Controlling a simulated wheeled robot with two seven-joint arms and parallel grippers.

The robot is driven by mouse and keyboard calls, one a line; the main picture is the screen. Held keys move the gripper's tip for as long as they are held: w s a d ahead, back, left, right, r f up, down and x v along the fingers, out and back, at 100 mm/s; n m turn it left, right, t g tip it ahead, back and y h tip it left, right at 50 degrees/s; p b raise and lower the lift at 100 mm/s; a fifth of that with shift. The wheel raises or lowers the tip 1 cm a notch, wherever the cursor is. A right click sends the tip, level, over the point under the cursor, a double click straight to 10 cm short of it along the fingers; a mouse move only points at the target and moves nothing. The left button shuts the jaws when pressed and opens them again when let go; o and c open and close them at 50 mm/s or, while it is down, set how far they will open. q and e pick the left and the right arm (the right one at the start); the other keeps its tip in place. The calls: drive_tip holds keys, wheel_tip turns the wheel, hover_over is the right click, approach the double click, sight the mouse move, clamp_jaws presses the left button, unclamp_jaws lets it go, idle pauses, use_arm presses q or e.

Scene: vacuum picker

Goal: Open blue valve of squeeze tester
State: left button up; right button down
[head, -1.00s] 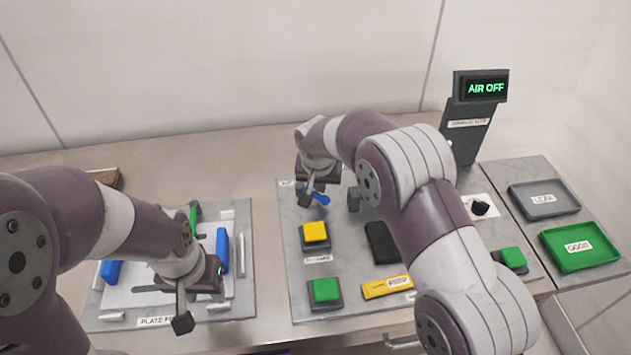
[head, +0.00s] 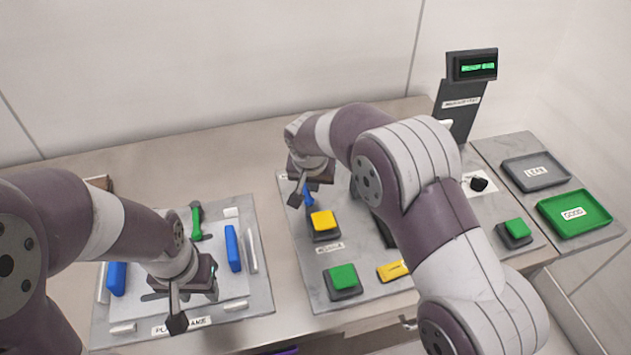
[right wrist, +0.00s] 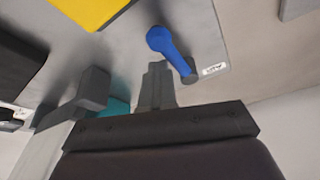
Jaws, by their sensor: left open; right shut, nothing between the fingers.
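The blue valve handle (head: 308,196) is at the back left of the grey tester panel (head: 306,270), partly hidden by my right gripper (head: 296,200). In the right wrist view the handle (right wrist: 168,46) slants from its wide rounded end to a small grey post. My right gripper (right wrist: 157,85) is shut with nothing between its fingers. Its tips are close beside the handle; I cannot tell if they touch. My left gripper (head: 192,306) is open and empty above the front of the left plate fixture (head: 262,290).
On the panel are a yellow button (head: 323,221), a green button (head: 343,277), another green button (head: 517,228) and a black knob (head: 478,184). The display (head: 472,66) shows blurred green text. A grey tray (head: 536,173) and a green tray (head: 575,213) lie at right.

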use_arm(q)
drive_tip(key=shift+w+d, duration=0.1)
drive_tip(key=shift+d, duration=0.05)
use_arm(e)
drive_tip(key=shift+s+a+f, duration=0.2)
idle(0.4)
